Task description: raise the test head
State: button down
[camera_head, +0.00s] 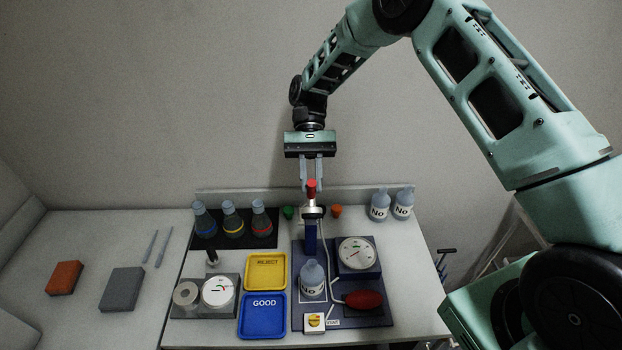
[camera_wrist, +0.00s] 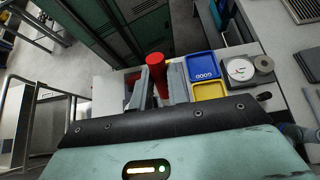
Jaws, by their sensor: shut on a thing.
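The test head (camera_head: 313,211) is a pale metal collar with a red knob (camera_head: 311,187) on top, set at the upper part of a dark blue post (camera_head: 311,238). My gripper (camera_head: 311,185) points down from above, with its two fingers on either side of the red knob, shut on it. In the wrist view the red knob (camera_wrist: 156,65) stands between the fingers. A grey bottle marked NO (camera_head: 312,281) stands upright on the blue base plate (camera_head: 300,318), in front of the post. Whether the head touches the bottle is hard to tell.
A round gauge (camera_head: 357,254) and a red bulb (camera_head: 363,300) lie right of the post. Yellow REJECT (camera_head: 266,270) and blue GOOD (camera_head: 263,315) trays lie left. Three flasks (camera_head: 232,220) stand back left; two bottles (camera_head: 391,205) stand back right. A pale hose runs beside the post.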

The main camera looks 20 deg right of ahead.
jog(key=c, duration=1.3)
grip_release()
jog(key=shift+c, duration=0.2)
notch_tip(320, 180, up, 10)
jog(key=b, duration=0.4)
